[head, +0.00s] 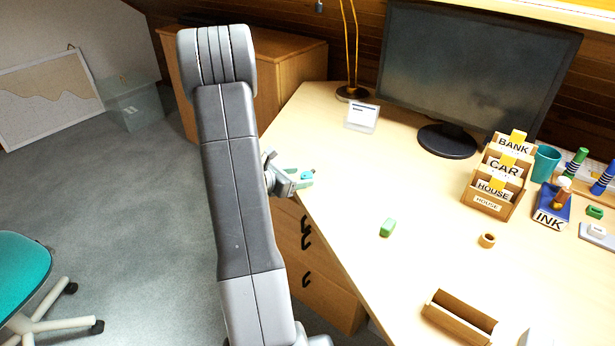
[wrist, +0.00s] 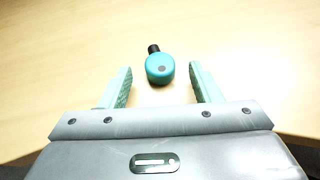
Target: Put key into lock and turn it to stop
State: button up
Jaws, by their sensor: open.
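A teal key with a rounded head and a short black end (wrist: 160,69) lies on the pale desk top in the wrist view. Its black end points away from my gripper. In the head view the key is a small teal spot (head: 307,175) near the desk's left edge. My gripper (head: 300,178) is open there, low over that edge. In the wrist view the gripper's fingertips (wrist: 160,68) stand on either side of the key's head, with a clear gap on both sides. I cannot make out a lock in either view.
Drawers with dark handles (head: 306,236) stand under the desk's left edge. A small white card stand (head: 362,117), a green block (head: 387,228), a wooden ring (head: 487,240) and a wooden tray (head: 433,307) are on the desk. The desk around the key is clear.

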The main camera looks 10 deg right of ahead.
jog(key=shift+x, duration=0.85)
jog(key=shift+c, duration=0.3)
jog(key=c, duration=1.1)
notch_tip(320, 180, up, 9)
jog(key=p, duration=0.2)
jog(key=w+a+r+n+t+y+p, duration=0.1)
jog(key=a+r+n+t+y+p, duration=0.1)
jog(key=a, duration=0.3)
jog(key=w+a+r+n+t+y+p, duration=0.1)
jog(key=a+r+n+t+y+p, duration=0.1)
jog(key=a+r+n+y+p, duration=0.1)
jog(key=w+a+r+n+t+y+p, duration=0.1)
jog(key=a+r+n+t+y+p, duration=0.1)
jog(key=a+p, duration=0.4)
jog(key=shift+w+a+r+n+t+y, duration=0.1)
jog(key=shift+a+r+n+t+y, duration=0.15)
jog(key=shift+a+n, duration=0.25)
jog(key=shift+a+r+n+t+y, duration=0.1)
jog(key=shift+a+n+y, duration=0.25)
jog(key=shift+n, duration=0.25)
